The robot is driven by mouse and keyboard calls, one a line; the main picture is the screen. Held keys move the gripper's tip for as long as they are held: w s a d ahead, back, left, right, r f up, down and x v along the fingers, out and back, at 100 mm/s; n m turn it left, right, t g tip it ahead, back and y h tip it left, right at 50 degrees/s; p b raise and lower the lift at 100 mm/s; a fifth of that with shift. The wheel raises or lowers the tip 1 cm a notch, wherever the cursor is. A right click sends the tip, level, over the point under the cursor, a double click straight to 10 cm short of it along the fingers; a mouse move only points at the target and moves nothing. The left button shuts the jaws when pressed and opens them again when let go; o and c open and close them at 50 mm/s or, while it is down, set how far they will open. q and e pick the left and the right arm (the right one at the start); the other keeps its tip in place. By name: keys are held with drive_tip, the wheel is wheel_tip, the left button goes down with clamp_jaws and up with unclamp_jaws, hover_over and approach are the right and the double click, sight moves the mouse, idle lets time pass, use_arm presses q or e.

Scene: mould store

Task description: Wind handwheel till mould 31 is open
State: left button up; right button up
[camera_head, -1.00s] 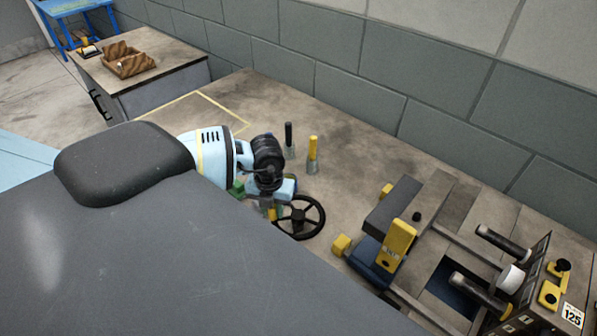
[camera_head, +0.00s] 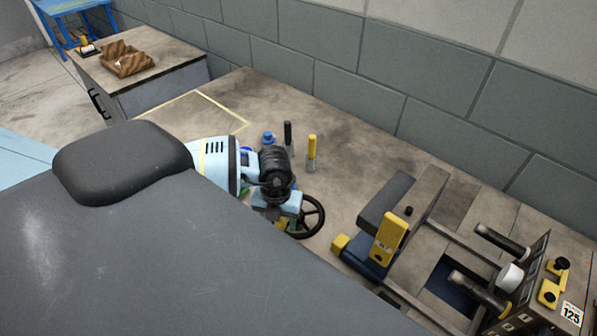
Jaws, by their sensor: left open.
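The black handwheel (camera_head: 323,216) is beside the mould, partly hidden behind my left gripper (camera_head: 283,224). My left gripper is open, pointing down over the left part of the wheel; whether its fingers touch the wheel I cannot tell. The mould's moving plate (camera_head: 424,212) with its yellow tag (camera_head: 390,234) stands apart from the fixed end block at right. The tag's number is too small to read. A gap with rails (camera_head: 440,233) lies between them. My right gripper is not in view.
A yellow-topped pin (camera_head: 312,146), a black-topped pin (camera_head: 288,135) and a blue piece (camera_head: 268,138) stand behind the wheel. A grey surface fills the foreground. A block wall bounds the back.

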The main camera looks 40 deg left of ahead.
use_arm(q)
drive_tip(key=shift+w+r, duration=0.1)
drive_tip(key=shift+r, duration=4.5)
